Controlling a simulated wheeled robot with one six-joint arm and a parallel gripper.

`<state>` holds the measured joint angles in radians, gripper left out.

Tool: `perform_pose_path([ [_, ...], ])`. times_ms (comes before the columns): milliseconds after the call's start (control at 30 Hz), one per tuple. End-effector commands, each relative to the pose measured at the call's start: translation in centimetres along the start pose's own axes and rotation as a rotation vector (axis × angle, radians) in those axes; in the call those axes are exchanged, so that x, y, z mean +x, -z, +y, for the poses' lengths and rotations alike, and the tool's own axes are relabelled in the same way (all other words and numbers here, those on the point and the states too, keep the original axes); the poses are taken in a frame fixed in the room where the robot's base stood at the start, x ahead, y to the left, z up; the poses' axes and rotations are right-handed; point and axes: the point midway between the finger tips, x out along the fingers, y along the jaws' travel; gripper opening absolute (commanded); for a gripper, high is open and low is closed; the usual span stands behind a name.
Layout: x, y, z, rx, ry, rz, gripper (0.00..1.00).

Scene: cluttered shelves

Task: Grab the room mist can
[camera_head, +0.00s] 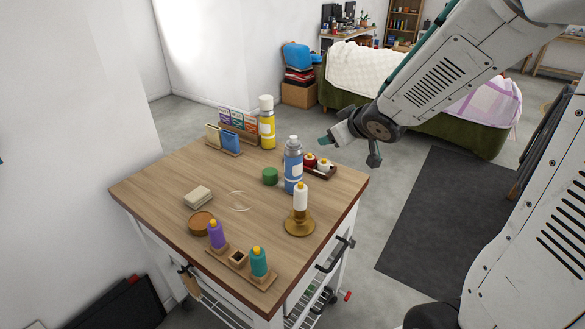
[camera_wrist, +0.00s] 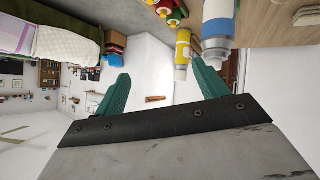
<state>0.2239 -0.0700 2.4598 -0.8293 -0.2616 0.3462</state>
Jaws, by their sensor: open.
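Two spray cans stand upright on the wooden cart top; I cannot read their labels to tell which is the room mist can. The blue can (camera_head: 293,166) with a pale cap is near the middle right. The yellow can (camera_head: 267,125) with a cream cap is at the back. My gripper (camera_head: 349,150) is open and empty, right of both cans, beyond the cart's right edge. In the wrist view, which is upside down, the blue can (camera_wrist: 217,32) and the yellow can (camera_wrist: 183,50) appear beyond my teal fingers (camera_wrist: 162,84), towards the right finger.
A tray (camera_head: 320,172) with small red-and-white bottles sits right of the blue can. A white bottle (camera_head: 301,196) on a round brass stand (camera_head: 300,226) is in front. A green tin (camera_head: 270,175) is close on the left. The cart's middle (camera_head: 238,185) holds a clear disc.

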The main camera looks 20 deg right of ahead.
Motion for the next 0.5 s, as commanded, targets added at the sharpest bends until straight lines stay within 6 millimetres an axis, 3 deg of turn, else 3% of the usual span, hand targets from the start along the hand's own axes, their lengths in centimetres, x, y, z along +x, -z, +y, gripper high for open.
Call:
perform_pose_path([
  [33,2.0,-0.3,-0.9,-0.010,0.074,0.051,0.72],
  [133,4.0,-0.4,-3.1,-0.017,0.222,0.158,0.72],
  [300,5.2,-0.8,-6.0,0.000,0.410,0.265,0.72],
  [500,5.8,-0.9,-7.6,0.016,0.495,0.307,0.72],
])
